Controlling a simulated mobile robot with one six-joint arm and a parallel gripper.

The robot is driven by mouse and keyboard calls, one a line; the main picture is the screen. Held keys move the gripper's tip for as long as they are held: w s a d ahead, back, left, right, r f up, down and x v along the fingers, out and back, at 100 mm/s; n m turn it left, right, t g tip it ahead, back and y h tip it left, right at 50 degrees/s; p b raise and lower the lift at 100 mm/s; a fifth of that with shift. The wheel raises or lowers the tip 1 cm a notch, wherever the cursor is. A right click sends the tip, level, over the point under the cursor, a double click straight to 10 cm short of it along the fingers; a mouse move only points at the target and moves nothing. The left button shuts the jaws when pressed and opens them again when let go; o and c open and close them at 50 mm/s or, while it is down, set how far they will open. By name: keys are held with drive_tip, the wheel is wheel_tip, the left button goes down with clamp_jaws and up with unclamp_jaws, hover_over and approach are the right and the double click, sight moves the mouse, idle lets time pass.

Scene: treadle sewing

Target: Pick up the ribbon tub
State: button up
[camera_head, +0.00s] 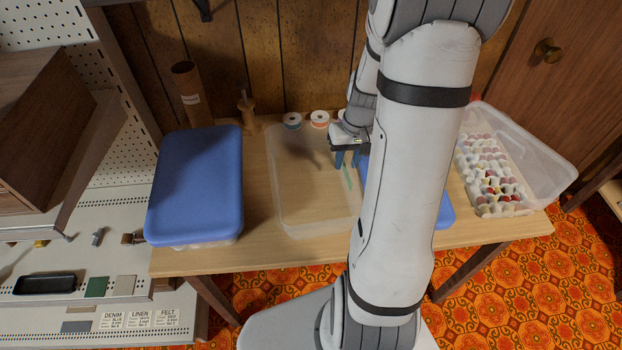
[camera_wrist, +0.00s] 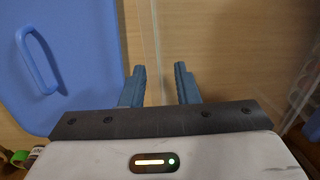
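My gripper (camera_head: 346,160) points down at the right edge of a clear, open tub (camera_head: 285,205) on the table. No label shows on this tub, and I cannot tell for sure that it is the ribbon tub. In the wrist view, my blue fingers (camera_wrist: 160,84) are apart. A thin clear wall (camera_wrist: 156,45) runs up between them, with no visible grip on it. Ribbon rolls (camera_head: 319,118) stand behind the tub. A blue lid (camera_head: 446,214) lies to its right, partly hidden by my arm; its handle (camera_wrist: 38,60) shows in the wrist view.
A blue-lidded tub (camera_head: 195,185) stands at the table's left. A cardboard tube (camera_head: 190,95) and a wooden spool stand (camera_head: 247,110) are at the back, before the panelled wall. Shelving borders the left.

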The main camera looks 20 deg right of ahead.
sight(341, 180)
drive_tip(key=f, duration=0.4)
drive_tip(key=shift+w+a+f, duration=0.2)
drive_tip(key=shift+a, duration=0.05)
clamp_jaws()
